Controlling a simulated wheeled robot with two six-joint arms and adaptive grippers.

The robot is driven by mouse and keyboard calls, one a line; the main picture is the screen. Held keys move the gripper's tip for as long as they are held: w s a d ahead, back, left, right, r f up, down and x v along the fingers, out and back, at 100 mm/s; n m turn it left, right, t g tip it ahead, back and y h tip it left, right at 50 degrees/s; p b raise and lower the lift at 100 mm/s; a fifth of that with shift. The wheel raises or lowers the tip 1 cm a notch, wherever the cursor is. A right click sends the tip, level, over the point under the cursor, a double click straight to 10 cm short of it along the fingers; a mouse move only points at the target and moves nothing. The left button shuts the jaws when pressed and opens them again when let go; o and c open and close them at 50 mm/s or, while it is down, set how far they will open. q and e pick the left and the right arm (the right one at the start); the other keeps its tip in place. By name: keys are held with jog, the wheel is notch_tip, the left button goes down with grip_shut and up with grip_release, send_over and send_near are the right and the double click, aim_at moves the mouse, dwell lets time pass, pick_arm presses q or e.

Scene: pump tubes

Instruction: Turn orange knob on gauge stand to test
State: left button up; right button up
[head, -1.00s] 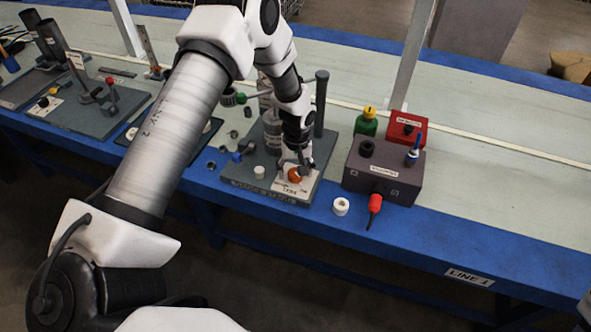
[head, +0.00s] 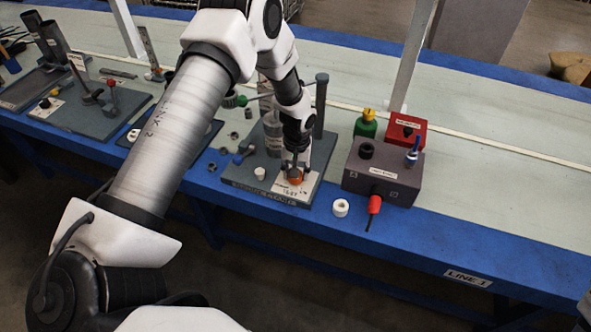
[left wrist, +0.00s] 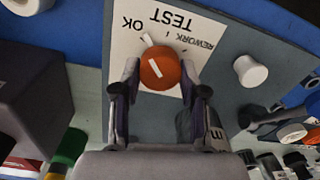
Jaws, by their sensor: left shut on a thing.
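The orange knob (left wrist: 163,72) sits on a white label (left wrist: 190,48) marked TEST, OK and REWORK, upside down in the left wrist view. A white line on the knob slants toward the upper left, on the OK side. My left gripper (left wrist: 160,78) has one finger on each side of the knob and is shut on it. In the head view the knob (head: 294,182) shows just below the left gripper (head: 295,171), on the front right of the dark gauge stand (head: 240,180). The fingers hide part of it. My right gripper is not in view.
A white cap (head: 259,172) stands on the stand left of the knob. A dark post (head: 320,105) rises behind. Right of the stand are a white ring (head: 340,207), a grey box (head: 400,178) and a red-handled tool (head: 375,205). The blue front edge is mostly clear.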

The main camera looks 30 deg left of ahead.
pick_arm(q)
jog(key=m, duration=0.3)
jog(key=shift+m+p, duration=0.35)
jog(key=shift+m, duration=0.05)
jog(key=m, duration=0.4)
jog(key=shift+s+d, duration=0.1)
jog(key=shift+f+m, duration=0.1)
jog(key=shift+m, duration=0.2)
jog(key=o, duration=1.1)
jog(key=shift+o, duration=0.2)
notch_tip(320, 180, up, 12)
jog(key=shift+d, duration=0.15)
